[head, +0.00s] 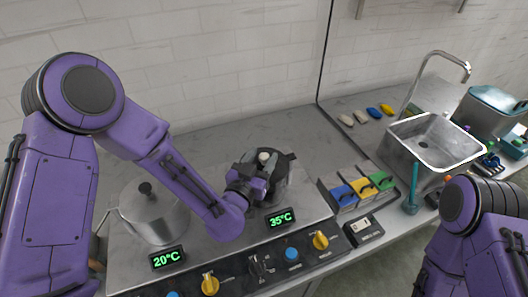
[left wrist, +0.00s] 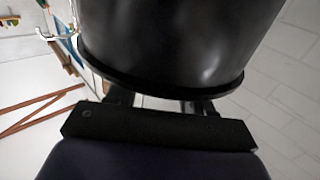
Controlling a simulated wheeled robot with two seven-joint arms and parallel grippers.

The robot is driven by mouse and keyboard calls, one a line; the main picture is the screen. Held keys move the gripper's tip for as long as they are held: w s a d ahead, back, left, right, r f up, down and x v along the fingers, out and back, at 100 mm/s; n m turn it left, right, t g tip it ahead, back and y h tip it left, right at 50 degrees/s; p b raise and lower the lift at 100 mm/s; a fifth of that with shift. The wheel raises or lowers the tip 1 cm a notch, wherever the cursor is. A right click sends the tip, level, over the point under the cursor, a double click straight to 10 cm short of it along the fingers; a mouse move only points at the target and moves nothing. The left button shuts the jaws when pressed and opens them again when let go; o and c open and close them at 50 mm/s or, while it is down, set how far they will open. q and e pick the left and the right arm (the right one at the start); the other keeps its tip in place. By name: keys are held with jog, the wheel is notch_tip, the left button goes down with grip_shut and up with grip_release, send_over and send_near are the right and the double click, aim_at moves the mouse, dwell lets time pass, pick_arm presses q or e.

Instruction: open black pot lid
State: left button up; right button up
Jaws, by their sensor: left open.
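The black pot (head: 284,173) stands on the right side of the cooktop, behind the green 35°C display. A pale knob (head: 264,156) shows at its top, among the fingers of my left gripper (head: 260,165). The gripper is open and reaches in from the left over the pot, hiding much of the pot and lid. In the left wrist view a big, glossy black rounded body with a rim (left wrist: 165,45) fills the upper middle, close to the open fingers (left wrist: 160,103). I cannot tell whether the fingers touch it. My right gripper is out of view.
A steel pot with a black-knobbed lid (head: 148,212) stands on the cooktop (head: 205,262) at left. Blue, yellow and green containers (head: 357,190) stand to the right. A sink (head: 432,142) with a tap is farther right. Bare counter (head: 215,140) lies behind the pots.

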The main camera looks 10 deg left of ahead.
pick_arm(q)
jog(key=shift+w+d, duration=0.15)
jog(key=shift+w, duration=0.65)
jog(key=shift+s+r, duration=0.2)
jog(key=shift+s, duration=0.1)
jog(key=shift+w+f, duration=0.15)
grip_shut()
jog(key=shift+w, duration=0.1)
